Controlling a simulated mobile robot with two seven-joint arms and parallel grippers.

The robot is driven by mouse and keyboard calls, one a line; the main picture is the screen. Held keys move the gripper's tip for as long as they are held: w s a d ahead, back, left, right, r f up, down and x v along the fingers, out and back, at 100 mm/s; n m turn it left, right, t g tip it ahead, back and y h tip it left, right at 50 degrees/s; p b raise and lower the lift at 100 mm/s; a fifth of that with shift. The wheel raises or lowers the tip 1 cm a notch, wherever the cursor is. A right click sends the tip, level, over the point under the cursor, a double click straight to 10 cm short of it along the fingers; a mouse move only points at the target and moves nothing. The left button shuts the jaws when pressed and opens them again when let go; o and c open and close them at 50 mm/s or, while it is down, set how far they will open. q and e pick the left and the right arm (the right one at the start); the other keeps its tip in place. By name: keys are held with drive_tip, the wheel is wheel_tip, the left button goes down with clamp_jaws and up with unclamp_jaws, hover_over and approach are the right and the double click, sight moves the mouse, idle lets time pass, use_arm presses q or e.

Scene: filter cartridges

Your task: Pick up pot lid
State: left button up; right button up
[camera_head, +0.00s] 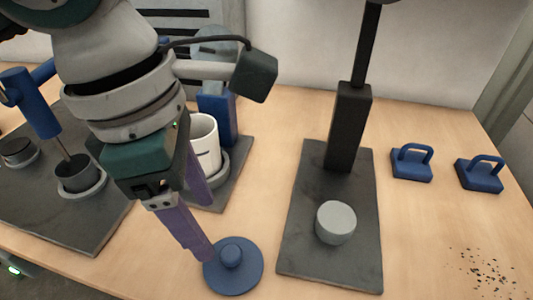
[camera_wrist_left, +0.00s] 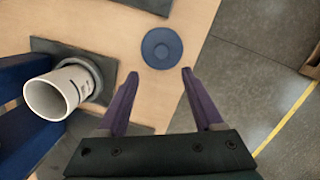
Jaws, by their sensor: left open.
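The pot lid, a round blue disc with a small knob in its middle, lies flat on the table near the front edge (camera_head: 247,277). The lid also shows in the left wrist view (camera_wrist_left: 151,47), just beyond my fingertips and centred between them. My left gripper (camera_head: 207,231) is open and empty, with purple fingers spread apart. One fingertip shows right beside the lid's knob in the head view; I cannot tell whether it touches. In the wrist view the gripper (camera_wrist_left: 160,73) has its fingers on either side of a clear gap. My right gripper is not in view.
A white cup (camera_head: 206,145) stands in a ring on a dark plate with a blue block, behind my fingers. A dark press stand (camera_head: 300,230) with a grey cylinder (camera_head: 336,222) is right of the lid. Two blue handled blocks (camera_head: 411,165) (camera_head: 480,176) sit farther right. Dark specks lie at right front.

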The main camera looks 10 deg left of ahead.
sight(230, 253)
use_arm(q)
drive_tip(key=f, duration=0.2)
drive_tip(key=d+f, duration=0.1)
drive_tip(key=f, duration=0.1)
drive_tip(key=d+f, duration=0.1)
drive_tip(key=f, duration=0.1)
drive_tip(key=shift+w+f, duration=0.15)
drive_tip(key=shift+f, duration=0.5)
clamp_jaws()
